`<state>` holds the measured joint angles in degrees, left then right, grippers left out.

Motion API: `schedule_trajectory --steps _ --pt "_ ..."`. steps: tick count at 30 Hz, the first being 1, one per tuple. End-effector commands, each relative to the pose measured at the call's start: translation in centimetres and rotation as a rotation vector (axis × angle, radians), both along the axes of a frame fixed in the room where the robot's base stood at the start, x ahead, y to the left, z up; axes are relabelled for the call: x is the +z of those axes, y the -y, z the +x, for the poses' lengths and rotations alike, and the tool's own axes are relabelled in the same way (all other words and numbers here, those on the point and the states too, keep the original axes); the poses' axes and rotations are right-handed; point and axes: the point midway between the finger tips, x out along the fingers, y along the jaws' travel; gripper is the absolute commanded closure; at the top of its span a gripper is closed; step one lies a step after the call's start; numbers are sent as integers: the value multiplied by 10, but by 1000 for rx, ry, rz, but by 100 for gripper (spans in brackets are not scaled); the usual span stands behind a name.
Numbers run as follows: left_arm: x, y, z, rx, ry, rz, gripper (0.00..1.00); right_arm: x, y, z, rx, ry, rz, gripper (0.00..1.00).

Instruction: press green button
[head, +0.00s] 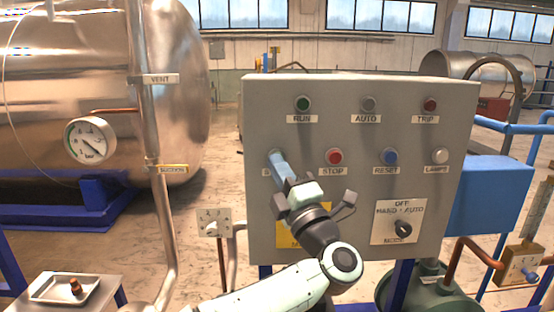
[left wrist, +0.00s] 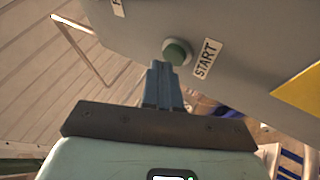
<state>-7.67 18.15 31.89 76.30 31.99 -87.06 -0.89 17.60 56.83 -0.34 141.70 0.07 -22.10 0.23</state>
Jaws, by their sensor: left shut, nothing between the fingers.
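The green button (left wrist: 177,51), labelled START, sits on the grey control panel (head: 350,88). In the left wrist view it shows nearly whole; in the head view my gripper mostly covers it and its label. My left gripper (head: 279,160) is shut and empty, its blue fingers pointing at the panel. In the left wrist view its fingertips (left wrist: 160,66) lie at the button's lower left edge. I cannot tell whether they touch it. My right gripper is not in view.
A green RUN light (head: 303,103) is above, a red STOP button (head: 335,156) and blue RESET button (head: 386,156) to the right. A mode switch (head: 403,228) is lower right. A pipe (head: 152,150) and large metal tank (head: 170,60) stand left.

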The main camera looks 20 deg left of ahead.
Motion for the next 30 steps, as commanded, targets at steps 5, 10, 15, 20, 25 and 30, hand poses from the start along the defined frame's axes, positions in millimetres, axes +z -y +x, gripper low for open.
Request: schedule_trajectory --steps 5,10,15,20,25,30 --pt "0 -1 2 1 0 0 100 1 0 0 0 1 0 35" --pt "0 -2 4 1 0 0 100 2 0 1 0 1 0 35" --pt "0 -3 6 1 0 0 100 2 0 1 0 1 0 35" --pt "0 -4 7 0 -1 1 100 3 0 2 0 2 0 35" --pt "0 -4 8 0 0 0 100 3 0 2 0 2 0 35" --pt "0 -4 8 0 0 0 100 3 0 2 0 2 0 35"
